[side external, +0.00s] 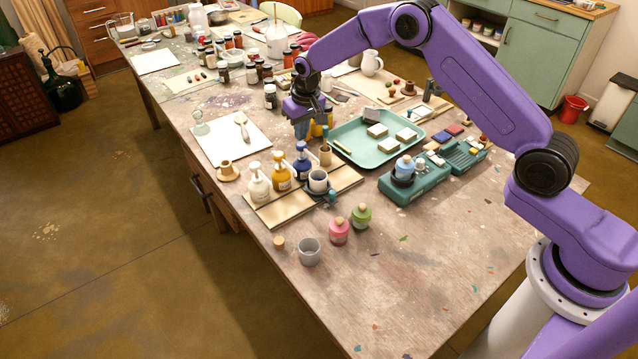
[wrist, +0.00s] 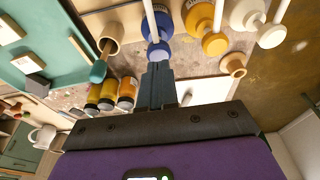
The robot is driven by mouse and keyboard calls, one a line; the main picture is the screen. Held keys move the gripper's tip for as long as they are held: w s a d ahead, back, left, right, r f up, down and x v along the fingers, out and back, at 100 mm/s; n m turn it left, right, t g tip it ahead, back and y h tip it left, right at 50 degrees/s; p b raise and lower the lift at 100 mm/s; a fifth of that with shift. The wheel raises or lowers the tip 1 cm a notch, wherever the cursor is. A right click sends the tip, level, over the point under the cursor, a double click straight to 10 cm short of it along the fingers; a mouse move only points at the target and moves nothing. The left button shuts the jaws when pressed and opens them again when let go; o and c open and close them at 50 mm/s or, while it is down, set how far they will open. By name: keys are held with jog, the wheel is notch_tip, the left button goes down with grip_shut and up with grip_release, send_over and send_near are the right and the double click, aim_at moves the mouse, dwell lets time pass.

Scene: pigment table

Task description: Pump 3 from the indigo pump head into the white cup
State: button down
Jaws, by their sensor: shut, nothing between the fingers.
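The indigo pump bottle (side external: 302,168) stands upright on a wooden board, its blue pump head (side external: 301,146) on top. The white cup (side external: 318,182) stands just in front of it on a dark base, with something dark inside. The cup cannot be made out in the wrist view. My gripper (side external: 301,130) points down, shut and empty, close above and slightly behind the pump head. In the wrist view my shut fingers (wrist: 157,68) reach to the edge of the blue pump head (wrist: 158,50); whether they touch it I cannot tell.
Yellow (side external: 280,174) and cream (side external: 257,184) pump bottles stand left of the indigo one. A wooden pot (side external: 325,155) stands close on its right. Behind are a teal tray (side external: 375,154) and small paint jars (wrist: 108,95).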

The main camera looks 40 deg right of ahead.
jog(key=shift+r, duration=0.1)
notch_tip(320, 180, up, 6)
jog(key=shift+f, duration=0.1)
dwell(0.5)
